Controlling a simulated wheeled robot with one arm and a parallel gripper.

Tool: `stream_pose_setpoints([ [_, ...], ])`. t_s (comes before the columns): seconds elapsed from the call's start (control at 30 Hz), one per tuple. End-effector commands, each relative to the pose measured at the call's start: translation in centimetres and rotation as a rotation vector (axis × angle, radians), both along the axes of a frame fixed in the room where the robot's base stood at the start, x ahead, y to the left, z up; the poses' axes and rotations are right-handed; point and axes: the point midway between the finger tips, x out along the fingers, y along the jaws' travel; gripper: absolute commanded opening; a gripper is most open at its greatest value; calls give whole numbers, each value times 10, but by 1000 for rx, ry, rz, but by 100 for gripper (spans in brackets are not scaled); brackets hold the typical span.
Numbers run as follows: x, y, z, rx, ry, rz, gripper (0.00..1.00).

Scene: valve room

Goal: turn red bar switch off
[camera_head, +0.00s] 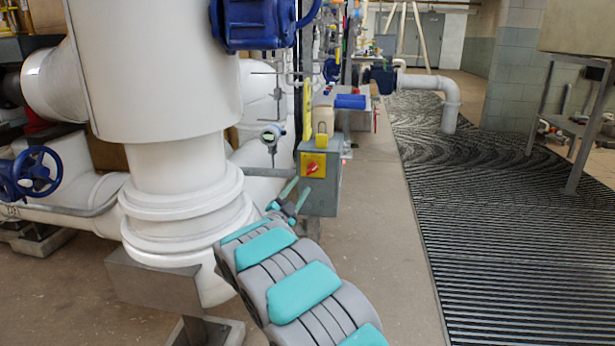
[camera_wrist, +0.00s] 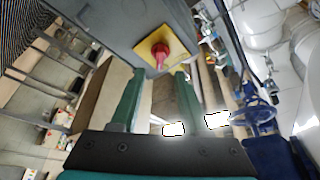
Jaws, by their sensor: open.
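The red bar switch (camera_head: 312,168) sits on a yellow plate (camera_head: 321,160) on the front of a grey box (camera_head: 320,197). In the wrist view the red switch (camera_wrist: 160,52) on its yellow plate (camera_wrist: 150,65) is ahead of the fingertips, near the top middle. My gripper (camera_head: 289,200) is just below and left of the switch in the head view. In the wrist view my gripper (camera_wrist: 160,78) has its two green fingers apart with nothing between them. The fingers look clear of the switch, though the exact gap is hard to tell.
A large white pipe (camera_head: 180,170) stands left of the box. Bare floor and a dark ribbed mat (camera_head: 480,220) lie to the right.

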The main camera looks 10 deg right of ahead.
Motion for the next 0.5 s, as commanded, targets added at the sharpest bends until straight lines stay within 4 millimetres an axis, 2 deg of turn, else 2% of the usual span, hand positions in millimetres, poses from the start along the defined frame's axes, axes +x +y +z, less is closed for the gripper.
stream_pose_setpoints([
  [0.3,39,-28,13,2,-1,0,46],
  [0.5,52,-36,17,1,3,0,46],
])
